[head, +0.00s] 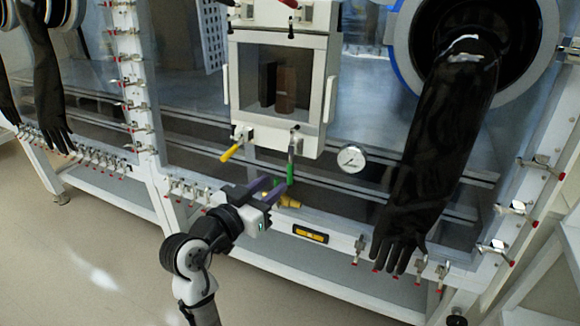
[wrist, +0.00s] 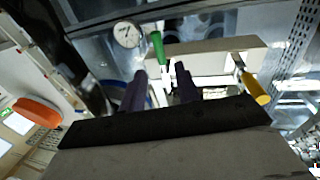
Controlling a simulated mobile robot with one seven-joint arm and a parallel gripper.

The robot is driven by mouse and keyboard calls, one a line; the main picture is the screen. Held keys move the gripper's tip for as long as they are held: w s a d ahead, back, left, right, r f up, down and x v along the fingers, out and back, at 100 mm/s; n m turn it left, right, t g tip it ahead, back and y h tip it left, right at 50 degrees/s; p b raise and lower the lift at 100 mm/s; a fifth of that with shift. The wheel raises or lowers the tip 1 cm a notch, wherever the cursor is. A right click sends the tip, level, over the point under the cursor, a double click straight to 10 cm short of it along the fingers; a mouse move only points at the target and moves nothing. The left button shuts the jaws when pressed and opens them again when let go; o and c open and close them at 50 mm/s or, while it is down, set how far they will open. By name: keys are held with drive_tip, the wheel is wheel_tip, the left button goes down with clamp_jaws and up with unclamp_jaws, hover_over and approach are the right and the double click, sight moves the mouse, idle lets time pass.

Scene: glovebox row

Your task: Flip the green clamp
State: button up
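The green clamp handle (head: 290,169) hangs down below the lower right corner of the small framed window, on a silver clamp body. In the wrist view the green handle (wrist: 157,46) shows just beyond the gap between my fingertips. My gripper (head: 272,183) has dark purple fingers and reaches up from below, with its tips close to the handle. The fingers stand apart in the wrist view (wrist: 160,73), with nothing clearly held between them. I cannot tell whether a finger touches the handle.
A yellow-handled clamp (head: 231,152) sits at the window's lower left. A pressure gauge (head: 351,158) is to the right. A brass fitting (head: 290,202) lies just below the handle. A black glove (head: 440,140) hangs at the right. Small clamps line the lower frame; the floor at left is clear.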

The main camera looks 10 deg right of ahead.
sight(288, 171)
drive_tip(key=p+x, duration=0.1)
drive_tip(key=x, duration=0.7)
clamp_jaws()
